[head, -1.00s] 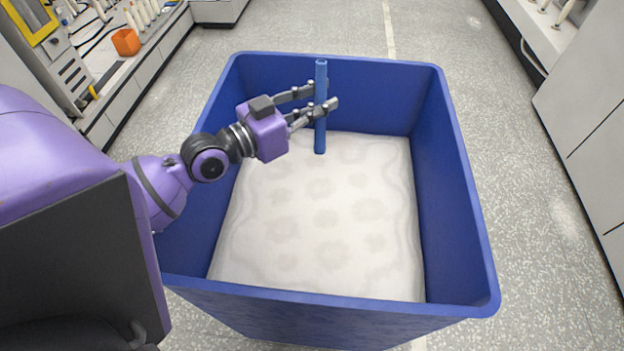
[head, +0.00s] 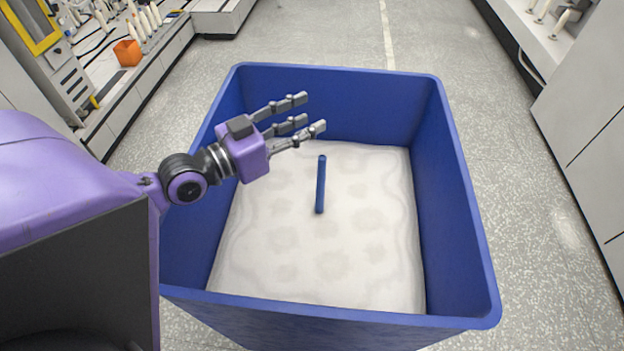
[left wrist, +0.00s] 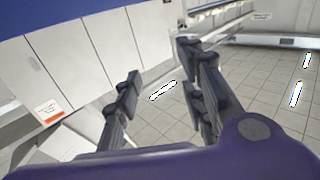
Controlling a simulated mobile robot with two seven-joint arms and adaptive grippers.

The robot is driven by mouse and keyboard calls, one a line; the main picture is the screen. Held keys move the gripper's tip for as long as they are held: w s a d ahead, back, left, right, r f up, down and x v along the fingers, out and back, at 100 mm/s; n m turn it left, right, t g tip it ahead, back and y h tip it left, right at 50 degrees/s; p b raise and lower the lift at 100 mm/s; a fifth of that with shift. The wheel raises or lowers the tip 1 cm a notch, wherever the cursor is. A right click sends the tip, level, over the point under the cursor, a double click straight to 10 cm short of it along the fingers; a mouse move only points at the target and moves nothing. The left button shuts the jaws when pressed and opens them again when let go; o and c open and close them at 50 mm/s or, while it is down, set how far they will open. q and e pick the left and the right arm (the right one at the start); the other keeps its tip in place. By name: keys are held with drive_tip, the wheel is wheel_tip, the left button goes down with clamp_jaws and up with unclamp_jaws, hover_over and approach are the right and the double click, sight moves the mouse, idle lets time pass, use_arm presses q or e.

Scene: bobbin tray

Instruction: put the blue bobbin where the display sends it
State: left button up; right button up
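The blue bobbin (head: 320,185) is a slim blue tube inside the large blue bin (head: 455,190). It is nearly upright, over the pale lining, apart from my gripper. I cannot tell whether its lower end touches the lining. My left gripper (head: 308,113) is open and empty above the bin, up and left of the bobbin. In the left wrist view its fingers are spread with nothing between them (left wrist: 160,92). My right gripper is not in view. No readable display shows.
A bench at the upper left holds an orange container (head: 127,53) and several cream-coloured cones (head: 145,22). White cabinets (head: 585,130) line the right side. Speckled floor (head: 340,40) lies clear behind the bin.

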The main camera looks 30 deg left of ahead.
use_arm(q)
drive_tip(key=v, duration=0.8)
